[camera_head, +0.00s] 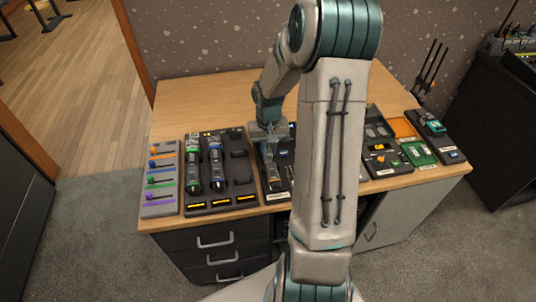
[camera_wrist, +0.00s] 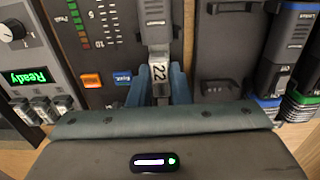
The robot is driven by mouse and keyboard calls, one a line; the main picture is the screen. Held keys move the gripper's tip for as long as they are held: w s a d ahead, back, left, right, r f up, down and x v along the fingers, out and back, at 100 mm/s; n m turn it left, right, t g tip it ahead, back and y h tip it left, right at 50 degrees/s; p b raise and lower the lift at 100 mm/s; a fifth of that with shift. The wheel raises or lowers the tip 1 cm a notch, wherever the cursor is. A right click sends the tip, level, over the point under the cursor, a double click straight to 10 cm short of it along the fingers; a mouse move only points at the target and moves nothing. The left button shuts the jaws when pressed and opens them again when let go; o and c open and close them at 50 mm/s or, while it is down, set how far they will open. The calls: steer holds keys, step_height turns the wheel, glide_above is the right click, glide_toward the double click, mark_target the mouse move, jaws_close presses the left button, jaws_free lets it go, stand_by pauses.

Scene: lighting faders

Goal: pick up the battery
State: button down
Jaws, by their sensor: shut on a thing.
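My gripper (camera_wrist: 160,82) points down over the dark device panels on the desk, and it also shows in the head view (camera_head: 270,150). Its blue fingers are closed on the two sides of a narrow grey piece with a white "22" label (camera_wrist: 158,71). This piece runs up the wrist view between a meter panel and a dark charging bay. I cannot tell for sure whether it is the battery, and its lower end is hidden. No other thing is clearly recognisable as a battery.
A dark charger (camera_head: 220,203) holds two handheld microphones to the left. Coloured sliders (camera_head: 160,190) stand at the desk's left end. A meter panel (camera_wrist: 93,45) is close beside my fingers. My arm hides the middle of the wooden desk (camera_head: 190,97). Its back left is clear.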

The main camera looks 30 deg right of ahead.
steer(key=s+d+r+p, duration=0.2)
steer(key=s+d+r, duration=0.6)
steer(key=r, duration=0.3)
steer(key=shift+s+r+p, duration=0.2)
steer(key=shift+s+p, duration=0.05)
steer(key=shift+p, duration=0.15)
